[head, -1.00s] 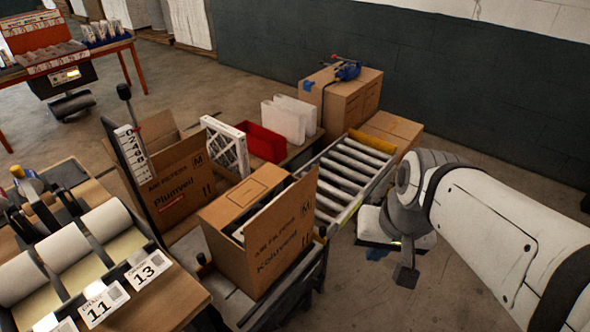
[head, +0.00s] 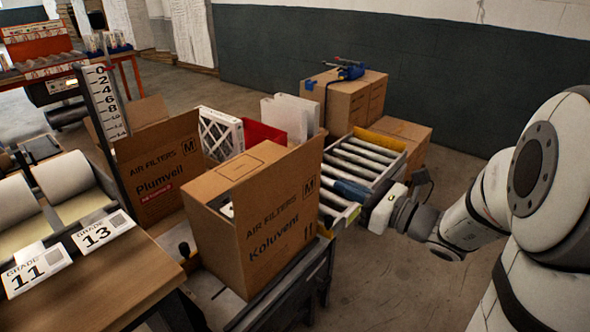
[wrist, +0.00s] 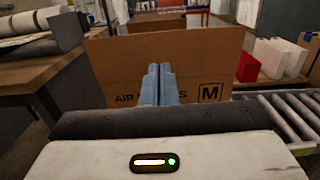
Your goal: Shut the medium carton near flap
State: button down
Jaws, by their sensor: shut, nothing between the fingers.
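The near carton (head: 270,235), marked Koluvent and M, stands on the bench in the head view. Its near flap (head: 295,175) stands upright, in line with the printed front wall. A brown top panel (head: 235,170) lies flat behind it, and a gap with something pale shows beside that panel. My gripper (head: 350,190) is to the right of this carton, its blue fingers pointing toward it. In the wrist view the shut, empty fingers (wrist: 158,72) are in front of the upright printed cardboard (wrist: 205,60), hiding part of the lettering. I cannot tell whether they touch it.
A second open carton (head: 155,170), marked Plumveil and M, stands behind left. A roller conveyor (head: 365,160) runs behind my gripper. A white-framed filter (head: 220,135), a red bin (head: 262,135) and a taped box (head: 345,100) are farther back. A table with grade cards (head: 100,230) is at left.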

aim_at(284, 158)
jog(key=x, duration=1.3)
jog(key=shift+w+a+r+b, duration=0.1)
jog(key=shift+w+a+b, duration=0.1)
jog(key=shift+a+b, duration=0.2)
